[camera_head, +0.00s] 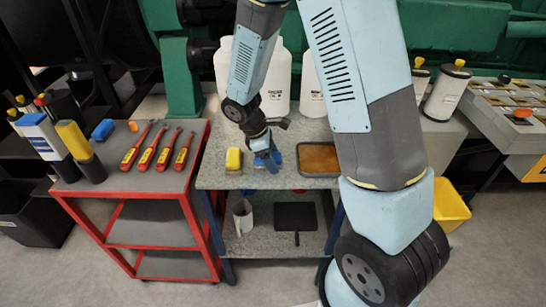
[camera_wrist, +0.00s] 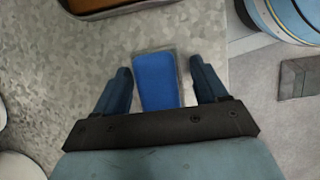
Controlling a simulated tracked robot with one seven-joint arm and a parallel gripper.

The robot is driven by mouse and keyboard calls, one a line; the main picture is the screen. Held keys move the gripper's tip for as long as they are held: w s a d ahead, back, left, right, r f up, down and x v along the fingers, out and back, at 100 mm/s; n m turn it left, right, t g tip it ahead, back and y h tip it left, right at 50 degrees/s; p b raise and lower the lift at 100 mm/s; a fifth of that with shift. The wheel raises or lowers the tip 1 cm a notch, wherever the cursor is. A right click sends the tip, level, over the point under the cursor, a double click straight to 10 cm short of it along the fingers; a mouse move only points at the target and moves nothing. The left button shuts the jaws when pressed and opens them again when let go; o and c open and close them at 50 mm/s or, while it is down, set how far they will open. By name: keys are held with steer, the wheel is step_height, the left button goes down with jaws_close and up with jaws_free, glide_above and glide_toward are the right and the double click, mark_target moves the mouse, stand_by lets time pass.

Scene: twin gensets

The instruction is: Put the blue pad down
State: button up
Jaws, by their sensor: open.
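A blue pad (camera_wrist: 156,88) lies on the grey speckled top of the middle stand (camera_head: 213,180), with a thin greyish rim around it. In the wrist view my gripper (camera_wrist: 159,68) is open, with one finger on each side of the pad and a gap on both sides. In the head view my gripper (camera_head: 266,159) is low over the stand top, between a yellow block and a brown tray, and largely hides the pad. Another blue block (camera_head: 103,130) lies on the red cart at the left.
The yellow block (camera_head: 233,159) stands left of my gripper, the brown tray (camera_head: 319,158) right of it. White jugs (camera_head: 274,78) stand behind. The red cart (camera_head: 120,187) holds several red-and-yellow tools (camera_head: 165,150). A dark flat pan (camera_head: 296,216) lies on the lower shelf.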

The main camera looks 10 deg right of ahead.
steer(key=v, duration=1.2)
steer(key=shift+r, duration=0.15)
steer(key=s+d+r+m+t+y, duration=0.1)
steer(key=s+d+r+m, duration=0.3)
steer(key=r, duration=0.3)
steer(key=s+d+r+m+t+y, duration=0.1)
steer(key=s+d+r+m, duration=0.2)
steer(key=d+r, duration=0.25)
steer(key=s+d+r+m+t+y, duration=0.2)
steer(key=s+d+r+m+t, duration=0.2)
steer(key=s, duration=0.8)
steer(key=shift+s+d+r+m+t, duration=0.25)
steer(key=shift+d+r+m, duration=0.8)
steer(key=shift+r+m, duration=1.25)
steer(key=shift+f, duration=0.15)
